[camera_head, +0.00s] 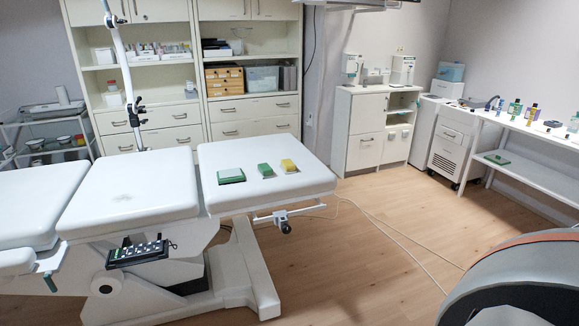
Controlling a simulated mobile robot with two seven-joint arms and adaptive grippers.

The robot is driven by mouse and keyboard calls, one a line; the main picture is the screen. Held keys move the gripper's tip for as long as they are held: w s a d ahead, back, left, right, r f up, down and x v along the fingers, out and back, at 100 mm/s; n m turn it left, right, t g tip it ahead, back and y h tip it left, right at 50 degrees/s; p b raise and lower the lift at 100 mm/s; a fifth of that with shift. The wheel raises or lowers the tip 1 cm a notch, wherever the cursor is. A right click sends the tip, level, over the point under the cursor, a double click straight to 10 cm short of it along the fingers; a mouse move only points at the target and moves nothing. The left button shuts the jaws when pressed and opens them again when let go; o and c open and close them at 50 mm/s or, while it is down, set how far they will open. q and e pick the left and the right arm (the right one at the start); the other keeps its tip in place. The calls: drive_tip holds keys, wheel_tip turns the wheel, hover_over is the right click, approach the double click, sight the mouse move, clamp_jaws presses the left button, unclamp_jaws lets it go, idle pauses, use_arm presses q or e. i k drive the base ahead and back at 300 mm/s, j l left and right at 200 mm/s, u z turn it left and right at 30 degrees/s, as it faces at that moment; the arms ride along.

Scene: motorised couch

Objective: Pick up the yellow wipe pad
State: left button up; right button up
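The yellow wipe pad (289,165) lies flat on the white padded right section of the couch (305,186), toward its right side. A green pad (265,170) lies just to its left, with a small gap between them. Farther left on the same section is a wider item with a pale top and a green base (231,176). Neither of my grippers is in view.
A hand control (140,252) hangs at the couch's front side. White cabinets (165,110) stand behind the couch, and a counter with bottles (530,115) is at the right. A cable (400,243) crosses the otherwise open wooden floor right of the couch.

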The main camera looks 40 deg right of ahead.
sight(287, 165)
drive_tip(key=l+u, duration=0.1)
drive_tip(key=l, duration=0.4)
drive_tip(key=k+l+u, duration=0.15)
drive_tip(key=l, duration=0.3)
drive_tip(key=l+u, duration=0.25)
drive_tip(key=l, duration=0.7)
drive_tip(key=i+l+u, duration=0.1)
drive_tip(key=l+u, duration=0.2)
drive_tip(key=l, duration=1.15)
drive_tip(key=k+l+u, duration=0.1)
drive_tip(key=l+u, duration=0.2)
drive_tip(key=l, duration=1.1)
